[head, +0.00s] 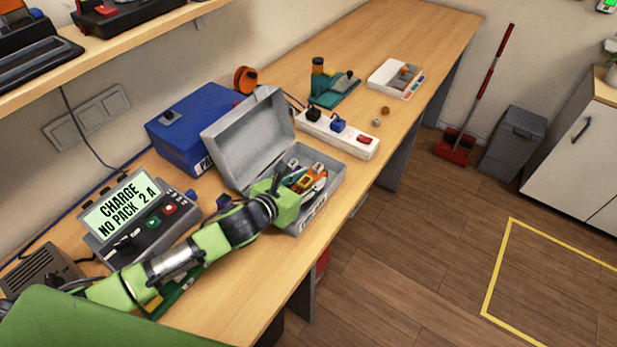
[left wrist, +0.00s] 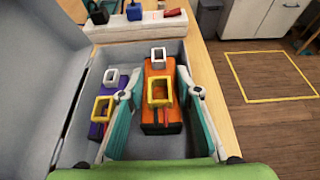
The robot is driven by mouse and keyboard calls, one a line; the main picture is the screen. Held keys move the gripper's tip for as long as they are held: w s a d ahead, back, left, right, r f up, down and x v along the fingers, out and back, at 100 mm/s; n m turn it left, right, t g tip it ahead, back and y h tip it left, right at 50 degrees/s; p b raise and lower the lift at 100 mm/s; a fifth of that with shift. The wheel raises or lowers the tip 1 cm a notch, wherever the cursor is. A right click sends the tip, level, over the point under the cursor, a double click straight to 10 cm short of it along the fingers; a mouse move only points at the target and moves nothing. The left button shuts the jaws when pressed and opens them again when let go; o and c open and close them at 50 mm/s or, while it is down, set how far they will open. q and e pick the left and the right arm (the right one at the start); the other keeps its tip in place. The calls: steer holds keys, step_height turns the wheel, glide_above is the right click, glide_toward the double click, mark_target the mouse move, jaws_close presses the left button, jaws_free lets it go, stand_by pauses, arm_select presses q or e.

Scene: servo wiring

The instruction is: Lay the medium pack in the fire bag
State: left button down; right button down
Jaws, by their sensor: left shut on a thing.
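A grey lidded box (head: 325,196), which seems to be the fire bag, stands open on the bench with its lid (head: 248,130) tipped back. It also shows in the left wrist view (left wrist: 187,52). My left gripper (head: 298,190) reaches down into it. In the left wrist view the fingers (left wrist: 160,112) are shut on an orange pack (left wrist: 158,130) with a yellow connector. The pack is inside the box walls; I cannot tell whether it touches the floor. Which pack is medium cannot be read. My right gripper is out of view.
A charger (head: 140,215) reads "CHARGE NO PACK 2 A". A blue case (head: 190,125) stands behind the box. A white power strip (head: 335,133), a teal tool (head: 333,90) and a small parts tray (head: 396,80) lie beyond it. The bench's far end is clear.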

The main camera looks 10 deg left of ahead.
arm_select(q)
steer(key=shift+f+b, duration=0.3)
steer(key=shift+f, duration=0.3)
steer(key=c, duration=1.8)
jaws_free()
steer(key=shift+o, duration=0.2)
